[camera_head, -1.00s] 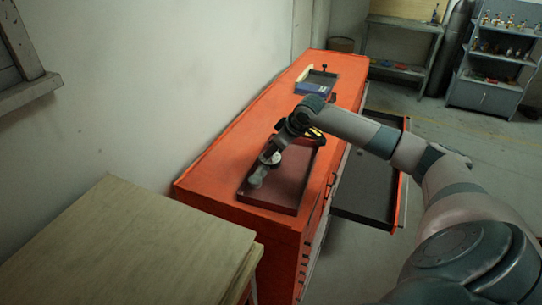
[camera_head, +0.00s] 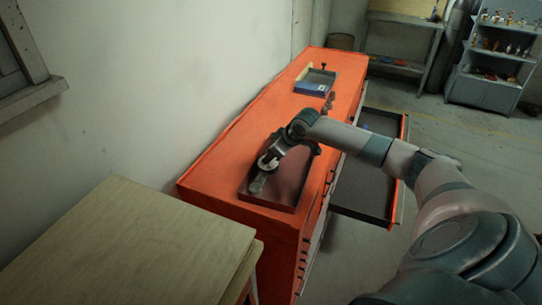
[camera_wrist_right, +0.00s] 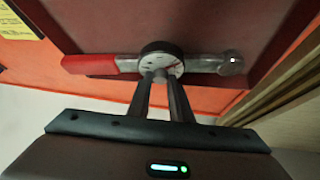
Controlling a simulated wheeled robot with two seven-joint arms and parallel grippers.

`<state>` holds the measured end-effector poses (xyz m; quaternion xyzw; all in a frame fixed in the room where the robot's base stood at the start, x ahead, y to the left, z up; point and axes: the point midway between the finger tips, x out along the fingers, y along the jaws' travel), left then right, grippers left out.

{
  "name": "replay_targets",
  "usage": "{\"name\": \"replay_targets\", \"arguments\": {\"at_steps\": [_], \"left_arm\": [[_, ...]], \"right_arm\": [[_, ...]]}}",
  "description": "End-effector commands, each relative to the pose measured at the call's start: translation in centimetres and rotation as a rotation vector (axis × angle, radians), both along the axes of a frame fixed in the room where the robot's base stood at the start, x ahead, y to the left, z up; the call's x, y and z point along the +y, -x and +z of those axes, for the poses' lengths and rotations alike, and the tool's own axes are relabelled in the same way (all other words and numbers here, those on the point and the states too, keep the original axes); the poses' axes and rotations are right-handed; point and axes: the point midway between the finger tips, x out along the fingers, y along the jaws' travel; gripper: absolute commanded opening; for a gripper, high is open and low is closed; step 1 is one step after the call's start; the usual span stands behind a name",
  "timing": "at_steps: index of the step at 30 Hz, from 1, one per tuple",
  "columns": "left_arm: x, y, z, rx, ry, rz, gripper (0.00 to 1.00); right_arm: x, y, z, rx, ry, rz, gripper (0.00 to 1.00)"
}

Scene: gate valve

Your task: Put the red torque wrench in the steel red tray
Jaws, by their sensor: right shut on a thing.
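The torque wrench (camera_wrist_right: 205,64) has a red handle, a round dial and a metal head. My right gripper (camera_wrist_right: 161,76) is shut on it near the dial. In the head view the right gripper (camera_head: 268,163) and the wrench's metal head (camera_head: 257,185) are over the left part of the steel red tray (camera_head: 288,187). The tray also fills the background of the wrist view (camera_wrist_right: 190,22). I cannot tell whether the wrench touches the tray floor. The red handle is hidden in the head view. My left gripper is not in view.
The tray sits on a long orange cabinet (camera_head: 240,135) with an open drawer (camera_head: 372,175) on its right side. A grey and blue tray (camera_head: 316,82) stands farther back. A wooden table (camera_head: 130,235) is at front left. Shelves (camera_head: 485,92) stand at the back right.

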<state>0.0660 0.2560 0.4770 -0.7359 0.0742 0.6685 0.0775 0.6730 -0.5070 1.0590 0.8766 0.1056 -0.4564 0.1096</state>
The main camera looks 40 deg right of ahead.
Motion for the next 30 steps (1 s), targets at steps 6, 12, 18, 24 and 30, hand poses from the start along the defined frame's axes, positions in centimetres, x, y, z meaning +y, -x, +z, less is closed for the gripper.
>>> {"name": "replay_targets", "arguments": {"at_steps": [6, 12, 18, 24, 30], "left_arm": [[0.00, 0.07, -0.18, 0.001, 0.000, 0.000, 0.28], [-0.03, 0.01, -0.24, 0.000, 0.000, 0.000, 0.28], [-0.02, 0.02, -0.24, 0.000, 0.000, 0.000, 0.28], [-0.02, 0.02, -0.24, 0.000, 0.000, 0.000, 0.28], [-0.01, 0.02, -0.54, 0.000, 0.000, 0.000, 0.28]], "right_arm": [[0.20, 0.74, -1.51, 0.028, 0.001, 0.002, 0.00], [0.16, 0.92, -1.90, 0.036, 0.002, 0.001, 0.37], [0.07, 0.93, -1.89, 0.036, 0.003, -0.001, 0.37], [-0.02, 0.94, -1.90, 0.037, 0.004, -0.001, 0.37], [-0.17, 1.21, -1.46, 0.035, 0.005, -0.002, 0.37]]}}
